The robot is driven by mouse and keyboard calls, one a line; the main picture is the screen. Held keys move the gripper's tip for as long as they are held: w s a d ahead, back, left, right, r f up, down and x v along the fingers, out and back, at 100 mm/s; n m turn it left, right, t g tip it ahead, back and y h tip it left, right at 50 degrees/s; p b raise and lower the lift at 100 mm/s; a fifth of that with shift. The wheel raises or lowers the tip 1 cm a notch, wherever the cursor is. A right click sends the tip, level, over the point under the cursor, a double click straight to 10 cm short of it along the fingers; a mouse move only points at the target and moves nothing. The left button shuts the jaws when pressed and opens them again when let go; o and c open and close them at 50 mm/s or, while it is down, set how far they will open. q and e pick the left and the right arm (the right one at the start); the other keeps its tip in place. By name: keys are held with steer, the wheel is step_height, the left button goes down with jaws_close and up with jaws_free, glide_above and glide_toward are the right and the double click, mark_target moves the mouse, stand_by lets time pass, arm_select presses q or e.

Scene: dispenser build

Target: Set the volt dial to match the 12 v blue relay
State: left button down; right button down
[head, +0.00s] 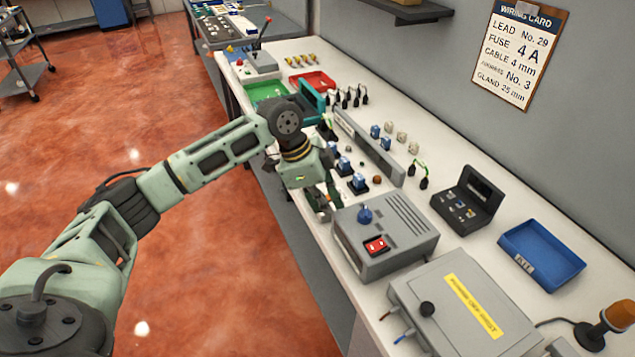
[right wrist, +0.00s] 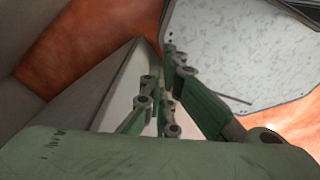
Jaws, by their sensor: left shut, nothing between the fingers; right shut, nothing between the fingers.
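A grey box (head: 385,245) on the bench carries a blue dial knob (head: 365,214) and a red rocker switch (head: 377,246). Its dial markings are too small to read. Blue relays (head: 360,182) stand beyond the box, with more blue ones (head: 375,131) behind a low grey rail; no voltage label is legible. My left gripper (head: 324,206) points down at the bench's front edge, left of the grey box, shut and empty, apart from the dial. My right gripper (right wrist: 168,62) shows in the right wrist view only, shut and empty, with no task object near it.
A grey box with a yellow label (head: 455,305) stands nearer. A black case (head: 466,203), a blue bin (head: 541,255) and an amber beacon (head: 617,315) are at the right. Green (head: 267,91) and red (head: 312,81) trays lie farther back. A wiring card (head: 520,52) hangs on the wall.

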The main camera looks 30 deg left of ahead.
mark_target(365, 215)
arm_select(q)
steer(key=shift+w+d+r+p, duration=0.1)
steer(key=shift+w+d+p, duration=0.2)
steer(key=shift+d, duration=0.3)
steer(key=shift+w+d+p, duration=0.2)
steer(key=shift+d+p, duration=0.05)
steer(key=shift+d, duration=0.35)
steer(key=shift+w+d, duration=0.25)
steer(key=shift+d, duration=0.4)
steer(key=shift+w, duration=0.1)
steer(key=shift+w+d+m+p, duration=0.1)
steer(key=shift+w+m+p, duration=0.05)
steer(key=shift+m+p, duration=0.2)
